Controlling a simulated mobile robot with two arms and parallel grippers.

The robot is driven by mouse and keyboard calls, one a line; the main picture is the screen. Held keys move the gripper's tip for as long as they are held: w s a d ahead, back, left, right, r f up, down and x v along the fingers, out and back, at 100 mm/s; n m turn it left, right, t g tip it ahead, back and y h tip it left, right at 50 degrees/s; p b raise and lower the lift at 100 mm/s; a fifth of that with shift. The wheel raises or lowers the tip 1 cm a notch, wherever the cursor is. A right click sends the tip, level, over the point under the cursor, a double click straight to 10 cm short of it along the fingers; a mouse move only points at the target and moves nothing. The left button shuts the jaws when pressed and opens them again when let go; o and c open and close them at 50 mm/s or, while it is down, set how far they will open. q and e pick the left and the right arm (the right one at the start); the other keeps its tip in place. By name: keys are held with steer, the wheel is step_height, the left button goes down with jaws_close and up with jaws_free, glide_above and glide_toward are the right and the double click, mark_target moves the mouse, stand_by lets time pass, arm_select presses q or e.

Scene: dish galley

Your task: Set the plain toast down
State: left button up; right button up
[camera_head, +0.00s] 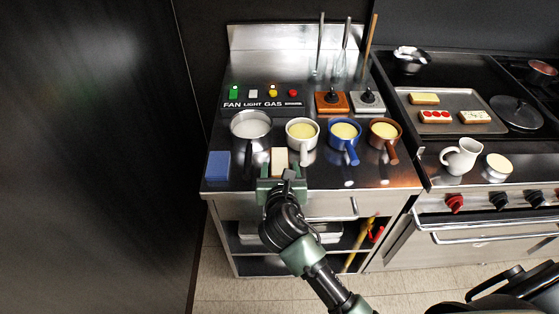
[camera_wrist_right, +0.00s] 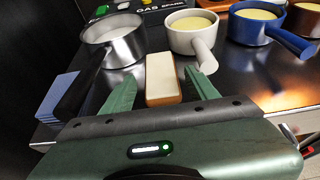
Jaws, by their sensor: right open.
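The plain toast (camera_head: 279,158), a pale-topped slab with brown sides, lies on the steel counter (camera_head: 330,176) near its front edge. It also shows in the right wrist view (camera_wrist_right: 162,76). My right gripper (camera_head: 281,179) is at the toast's near end. In the wrist view its green fingers (camera_wrist_right: 161,86) are spread apart, one on each side of the toast, with a visible gap at least on the right. My left gripper is not in view.
A steel pan (camera_head: 250,126) and white (camera_head: 302,133), blue (camera_head: 344,136) and brown (camera_head: 384,134) pots stand close behind, handles forward. A blue block (camera_head: 217,165) lies to the left. A tray (camera_head: 450,129) with several toasts and a white jug (camera_head: 461,156) are right.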

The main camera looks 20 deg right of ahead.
mark_target(280, 162)
steer(key=x, duration=0.4)
steer(key=shift+f, duration=0.25)
steer(key=shift+w+f, duration=0.15)
steer(key=shift+w, duration=0.15)
steer(key=shift+s, duration=0.1)
steer(key=shift+c, duration=0.6)
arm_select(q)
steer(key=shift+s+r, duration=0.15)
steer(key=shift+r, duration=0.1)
arm_select(e)
steer(key=c, duration=1)
